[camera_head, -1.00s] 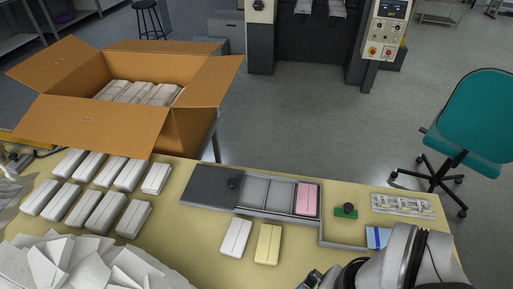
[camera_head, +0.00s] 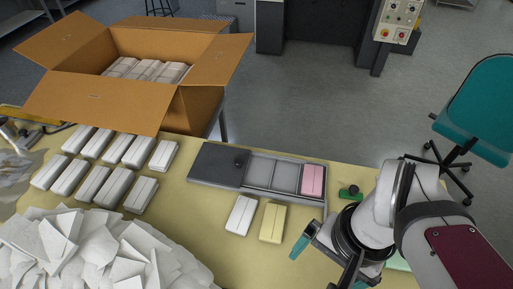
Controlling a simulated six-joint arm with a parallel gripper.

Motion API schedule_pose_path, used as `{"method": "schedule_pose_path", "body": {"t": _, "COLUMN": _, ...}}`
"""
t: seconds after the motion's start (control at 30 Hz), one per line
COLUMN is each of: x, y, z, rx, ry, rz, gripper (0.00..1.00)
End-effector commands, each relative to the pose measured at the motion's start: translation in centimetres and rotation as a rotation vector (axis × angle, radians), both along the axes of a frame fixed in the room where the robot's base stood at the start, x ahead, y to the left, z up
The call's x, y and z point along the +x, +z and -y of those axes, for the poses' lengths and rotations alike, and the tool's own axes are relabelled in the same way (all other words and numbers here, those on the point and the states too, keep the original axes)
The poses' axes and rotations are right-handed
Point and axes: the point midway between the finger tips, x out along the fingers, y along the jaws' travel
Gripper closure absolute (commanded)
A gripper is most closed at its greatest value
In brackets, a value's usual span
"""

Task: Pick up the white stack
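A white stack (camera_head: 241,215) lies on the table in front of the grey tray, in two side-by-side strips. A yellow stack (camera_head: 272,223) lies just to its right, with a small gap. My gripper (camera_head: 330,266) is at the lower right, to the right of both stacks. Its two teal-tipped fingers are spread apart with nothing seen between them. The left fingertip is near the yellow stack, apart from it. The white stack is fully in view.
The grey tray (camera_head: 271,189) behind holds a pink stack (camera_head: 313,181) in its right compartment. Several white packs (camera_head: 92,186) stand in rows at the left. A heap of white wrappers (camera_head: 95,250) fills the lower left. An open carton (camera_head: 84,119) stands behind.

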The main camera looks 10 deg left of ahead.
Motion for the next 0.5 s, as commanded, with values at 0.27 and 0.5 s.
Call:
{"method": "schedule_pose_path", "body": {"t": 0.27, "x": 15.4, "y": -3.7, "z": -13.1, "rx": -0.107, "ry": 0.270, "rz": 0.027, "gripper": 0.00}}
{"method": "schedule_pose_path", "body": {"t": 0.5, "x": 17.8, "y": -6.8, "z": -18.6, "rx": -0.129, "ry": 0.337, "rz": 0.054, "gripper": 0.00}}
